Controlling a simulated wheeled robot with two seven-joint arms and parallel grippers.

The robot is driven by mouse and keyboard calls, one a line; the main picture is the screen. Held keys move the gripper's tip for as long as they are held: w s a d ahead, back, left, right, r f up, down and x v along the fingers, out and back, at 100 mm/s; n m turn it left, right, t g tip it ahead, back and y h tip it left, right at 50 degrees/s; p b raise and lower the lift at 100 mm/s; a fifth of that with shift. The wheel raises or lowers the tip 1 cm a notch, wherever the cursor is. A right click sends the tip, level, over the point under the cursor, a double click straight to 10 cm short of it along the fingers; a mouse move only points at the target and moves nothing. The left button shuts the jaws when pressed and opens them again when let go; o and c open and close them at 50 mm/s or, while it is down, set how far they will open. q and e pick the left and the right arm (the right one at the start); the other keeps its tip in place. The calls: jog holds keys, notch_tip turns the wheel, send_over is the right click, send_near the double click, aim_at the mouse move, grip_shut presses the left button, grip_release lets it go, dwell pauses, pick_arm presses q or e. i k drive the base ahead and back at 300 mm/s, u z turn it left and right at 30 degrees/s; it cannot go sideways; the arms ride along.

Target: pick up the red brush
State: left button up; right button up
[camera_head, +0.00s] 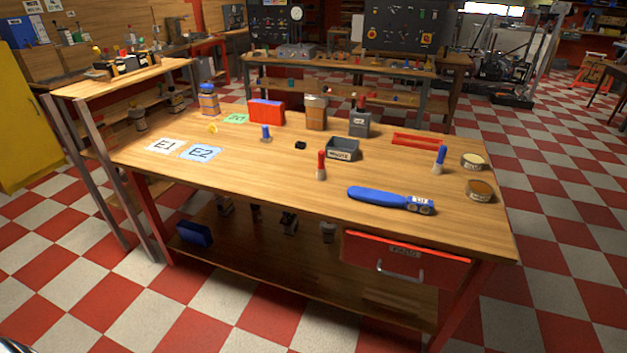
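The red brush (321,164) stands upright on the wooden workbench (270,182), near the middle of its front half. Its red handle points up and its pale end rests on the bench top. It stands clear of the things around it. Neither of my grippers shows in the head view.
A grey bin (343,150) stands behind the brush, and a blue tool (377,196) lies to its front right. A blue brush (440,158) stands at the right; a smaller blue item (265,133) stands left. Bench space left of the red brush is clear.

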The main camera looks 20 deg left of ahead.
aim_at(320, 175)
jog(key=z, duration=0.4)
jog(key=i, duration=1.05)
jog(key=u, duration=0.3)
